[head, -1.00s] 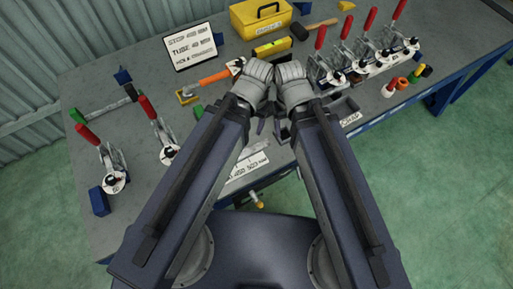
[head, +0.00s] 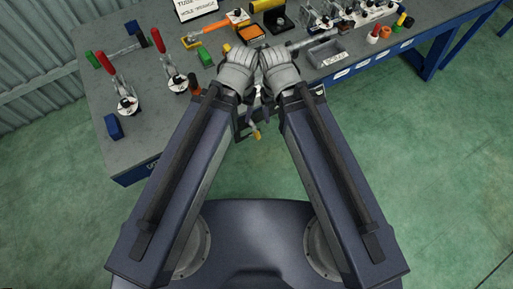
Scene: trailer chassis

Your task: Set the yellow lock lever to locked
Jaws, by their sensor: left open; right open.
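A small lever with a yellow tip (head: 256,133) shows at the front edge of the workbench, below and between my two wrists. It juts out toward me over the floor. Its mount and its markings are too small and partly hidden, so I cannot tell its setting. My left gripper (head: 249,98) and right gripper (head: 267,100) are close together, near the bench front, above the lever in the picture. Both are open with nothing seen in them. Their fingers are largely hidden behind my wrists. Neither visibly touches the lever.
The grey workbench (head: 150,135) carries two red-handled toggle clamps (head: 124,88) on the left, a blue block (head: 114,127), a grey tray (head: 326,53) on the right and several more clamps behind it. Green floor (head: 430,180) in front of the bench is clear.

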